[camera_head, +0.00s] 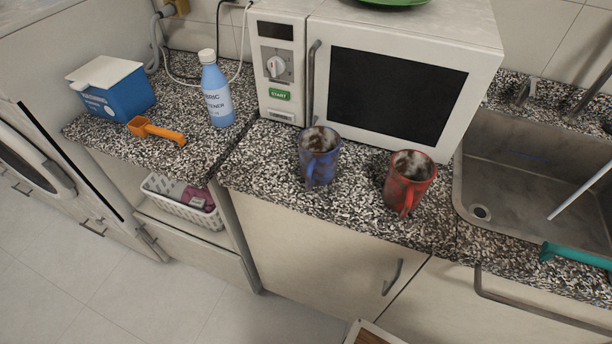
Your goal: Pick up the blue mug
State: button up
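The blue mug (319,158) stands upright on the speckled counter in front of the microwave. Its handle is toward the counter's front edge, and its inside looks dark and blotchy. A red mug (409,181) stands upright to its right, a short gap apart, with its handle also toward the front. My gripper is not in view, and nothing is touching the blue mug.
The white microwave (480,38) stands close behind the mugs. The sink (480,170) lies to the right. A blue bottle (216,92), an orange scoop (156,131) and a blue box (118,98) stand or lie at the left. The counter left of the blue mug is clear.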

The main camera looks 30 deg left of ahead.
aim_at(319, 147)
jog(key=z, duration=0.25)
jog(key=k, duration=1)
jog(key=u, duration=1.15)
jog(key=i, duration=0.5)
